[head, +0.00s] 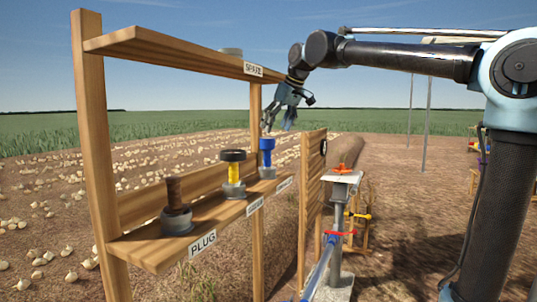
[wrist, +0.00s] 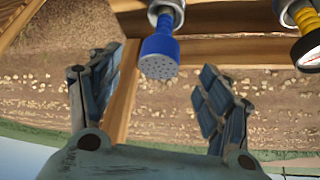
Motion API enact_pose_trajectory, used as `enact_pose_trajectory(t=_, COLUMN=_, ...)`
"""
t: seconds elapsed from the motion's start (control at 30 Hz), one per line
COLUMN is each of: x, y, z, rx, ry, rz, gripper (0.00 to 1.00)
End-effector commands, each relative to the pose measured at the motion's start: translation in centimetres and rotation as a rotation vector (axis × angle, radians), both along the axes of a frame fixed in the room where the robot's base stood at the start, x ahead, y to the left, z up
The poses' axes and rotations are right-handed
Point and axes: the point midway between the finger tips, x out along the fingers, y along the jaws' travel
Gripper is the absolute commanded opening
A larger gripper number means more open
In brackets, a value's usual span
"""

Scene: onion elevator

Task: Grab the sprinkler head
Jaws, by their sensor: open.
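The blue sprinkler head (head: 267,153) stands upright on a grey fitting at the far end of the lower wooden shelf. In the wrist view the sprinkler head (wrist: 160,60) shows its perforated blue face at upper middle, between the two fingers and apart from both. My gripper (head: 280,126) is open and empty, just above the sprinkler head in the head view, with its fingers pointing down. In the wrist view my gripper (wrist: 158,90) has one finger on each side of the picture.
On the lower shelf (head: 150,249) stand a yellow gauge (head: 234,172) with a black rim and a dark brown plug (head: 175,200). An upper shelf (head: 180,53) overhangs at left. A wooden post (head: 256,200) rises near the sprinkler head. A pipe stand (head: 337,220) is at right.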

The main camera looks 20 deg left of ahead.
Motion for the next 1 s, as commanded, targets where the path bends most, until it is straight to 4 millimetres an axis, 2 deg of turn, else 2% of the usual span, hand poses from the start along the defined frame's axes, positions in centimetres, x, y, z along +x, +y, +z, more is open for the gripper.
enact_pose_trajectory(t=0.2, x=0.8, y=1.5, z=-3.0, rx=0.000, ry=0.000, rz=0.000, gripper=0.71)
enact_pose_trajectory(t=0.47, x=1.1, y=2.2, z=-4.3, rx=0.000, ry=0.000, rz=0.000, gripper=0.71)
enact_pose_trajectory(t=0.8, x=2.2, y=4.1, z=-8.2, rx=0.000, ry=0.000, rz=-0.001, gripper=0.71)
enact_pose_trajectory(t=1.0, x=2.4, y=4.5, z=-9.1, rx=0.000, ry=0.000, rz=-0.001, gripper=0.71)
